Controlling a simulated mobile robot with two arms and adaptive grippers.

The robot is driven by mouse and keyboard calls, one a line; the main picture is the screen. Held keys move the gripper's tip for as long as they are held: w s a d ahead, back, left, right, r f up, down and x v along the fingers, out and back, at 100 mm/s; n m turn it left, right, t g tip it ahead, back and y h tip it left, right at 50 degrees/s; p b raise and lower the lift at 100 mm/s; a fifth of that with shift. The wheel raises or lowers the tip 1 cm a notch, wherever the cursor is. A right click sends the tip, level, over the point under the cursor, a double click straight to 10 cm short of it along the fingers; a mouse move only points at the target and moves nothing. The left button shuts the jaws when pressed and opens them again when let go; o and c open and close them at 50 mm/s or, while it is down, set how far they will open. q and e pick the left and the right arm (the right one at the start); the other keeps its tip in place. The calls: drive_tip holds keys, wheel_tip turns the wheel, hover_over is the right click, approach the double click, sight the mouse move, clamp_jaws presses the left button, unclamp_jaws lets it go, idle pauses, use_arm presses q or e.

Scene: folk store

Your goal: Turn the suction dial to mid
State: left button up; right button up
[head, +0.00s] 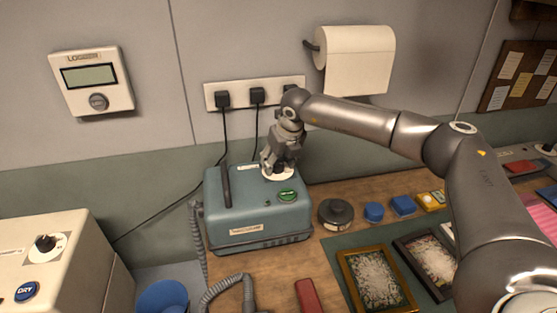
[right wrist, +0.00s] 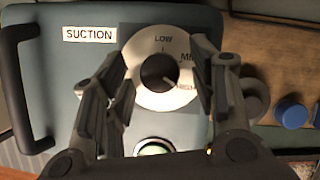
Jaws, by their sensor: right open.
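The suction dial (right wrist: 159,73) is a dark knob on a white round plate, on top of the blue-grey suction box (head: 225,213). In the right wrist view the plate reads LOW at the top, a partly covered MID at upper right and HIGH at lower right. The knob's light pointer mark seems to face lower right, toward HIGH. My right gripper (head: 278,166) is over the dial, pointing down. Its open fingers stand on either side of the knob, with gaps between; in the head view it hides most of the dial. My left gripper is out of view.
A green button (head: 287,195) sits just beside the dial, and a black handle (head: 227,184) stands on the box's left side. A dark round container (head: 336,213) and blue pieces lie to the right. Wall plugs (head: 257,96) and cables are behind.

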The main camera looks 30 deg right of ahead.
drive_tip(key=shift+c, duration=0.3)
drive_tip(key=c, duration=0.9)
drive_tip(key=shift+n, duration=0.3)
drive_tip(key=n+y+b, duration=0.1)
drive_tip(key=n, duration=0.1)
drive_tip(key=shift+d+n, duration=0.1)
drive_tip(key=shift+n, duration=0.3)
drive_tip(key=n+y, duration=0.1)
drive_tip(key=n, duration=0.1)
drive_tip(key=shift+n, duration=0.3)
drive_tip(key=n+g+y, duration=0.1)
drive_tip(key=n, duration=0.2)
drive_tip(key=n+g+y, duration=0.1)
drive_tip(key=n, duration=0.2)
drive_tip(key=shift+w+d+r, duration=0.1)
drive_tip(key=shift+w, duration=0.05)
